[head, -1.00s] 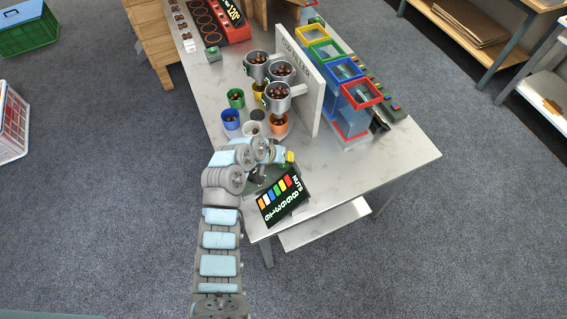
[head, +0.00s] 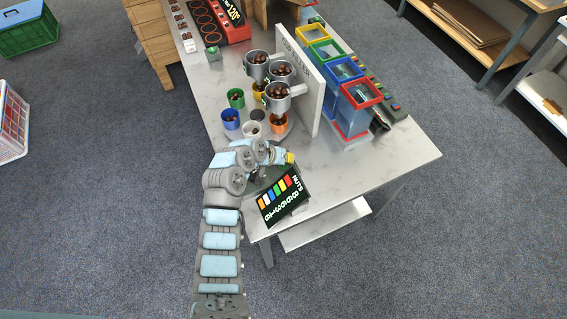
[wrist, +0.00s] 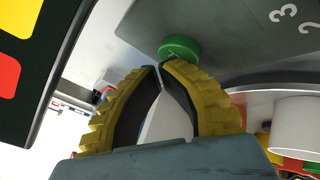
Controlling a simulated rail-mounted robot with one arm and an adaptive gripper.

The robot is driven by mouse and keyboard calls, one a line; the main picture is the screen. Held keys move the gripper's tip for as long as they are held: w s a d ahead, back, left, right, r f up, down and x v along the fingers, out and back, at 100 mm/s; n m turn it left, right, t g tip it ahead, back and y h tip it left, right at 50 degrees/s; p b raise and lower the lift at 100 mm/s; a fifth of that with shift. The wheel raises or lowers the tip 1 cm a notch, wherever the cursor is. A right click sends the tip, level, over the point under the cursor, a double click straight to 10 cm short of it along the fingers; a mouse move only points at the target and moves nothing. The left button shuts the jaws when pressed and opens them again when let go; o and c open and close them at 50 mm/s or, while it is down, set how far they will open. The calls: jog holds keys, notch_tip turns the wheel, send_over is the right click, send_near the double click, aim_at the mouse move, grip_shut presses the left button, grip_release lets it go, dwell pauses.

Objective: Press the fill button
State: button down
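A round green button (wrist: 180,47) with a small pale mark stands on a grey panel (wrist: 225,30) with white numerals in the wrist view. My gripper (wrist: 160,67) has yellow ribbed fingers with their tips together and nothing seen between them. The tips are just beside and below the button in that view; I cannot tell whether they touch it. In the head view my gripper (head: 290,157) is low behind the dark display (head: 281,199) with coloured bars, and the green button is hidden there by the arm and display.
The display's dark board (wrist: 30,75) stands close on the left in the wrist view. Coloured cups, including a white cup (head: 252,128) and an orange cup (head: 279,122), stand beyond my gripper. Metal nut-filled cups (head: 278,95) hang above them. The table (head: 385,165) is clear to the right.

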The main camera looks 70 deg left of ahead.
jog(key=shift+f, duration=0.25)
jog(key=shift+r, duration=0.1)
dwell(0.4)
jog(key=shift+r+p, duration=0.65)
jog(key=shift+r, duration=0.15)
jog(key=shift+r+p, duration=1.85)
jog(key=shift+r, duration=0.65)
